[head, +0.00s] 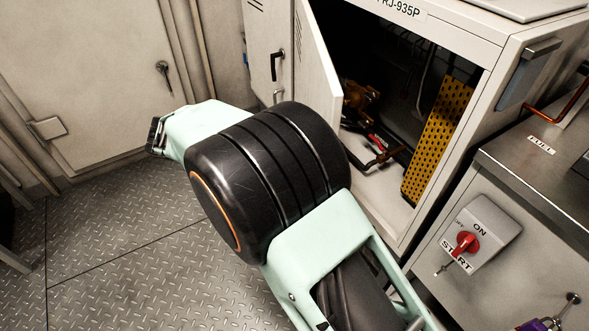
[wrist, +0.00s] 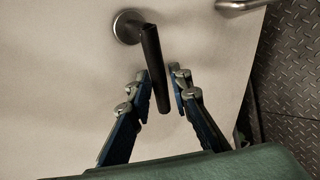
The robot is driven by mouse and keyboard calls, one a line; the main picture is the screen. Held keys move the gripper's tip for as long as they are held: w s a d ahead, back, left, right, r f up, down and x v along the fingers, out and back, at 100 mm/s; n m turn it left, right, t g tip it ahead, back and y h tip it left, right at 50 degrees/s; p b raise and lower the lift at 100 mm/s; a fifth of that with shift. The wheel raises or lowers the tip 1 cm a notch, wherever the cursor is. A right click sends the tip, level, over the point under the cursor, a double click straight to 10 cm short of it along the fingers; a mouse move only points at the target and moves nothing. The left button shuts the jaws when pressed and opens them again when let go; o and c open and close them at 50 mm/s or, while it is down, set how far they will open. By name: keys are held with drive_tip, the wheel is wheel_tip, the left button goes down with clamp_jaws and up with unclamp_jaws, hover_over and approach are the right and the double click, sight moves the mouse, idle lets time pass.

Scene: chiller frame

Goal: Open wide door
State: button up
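A wide cream door (head: 85,70) fills the left of the head view and looks closed. It carries a lever handle (head: 162,74) near its right edge. My gripper (head: 154,136) shows only partly at the left end of my arm, below that handle in the picture. In the wrist view, a black lever on a round metal base (wrist: 128,26) stands out from a cream panel. My gripper (wrist: 163,88) is open there, with one finger on each side of the lever's lower end. I cannot tell whether either finger touches it.
A cabinet (head: 515,45) on the right has a narrow door (head: 317,60) standing open, with pipes inside. A metal unit with a red switch (head: 466,243) stands at the lower right. The diamond-plate floor (head: 130,260) is clear at lower left.

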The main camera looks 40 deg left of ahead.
drive_tip(key=v, duration=1.2)
drive_tip(key=shift+s, duration=0.1)
drive_tip(key=shift+c, duration=0.4)
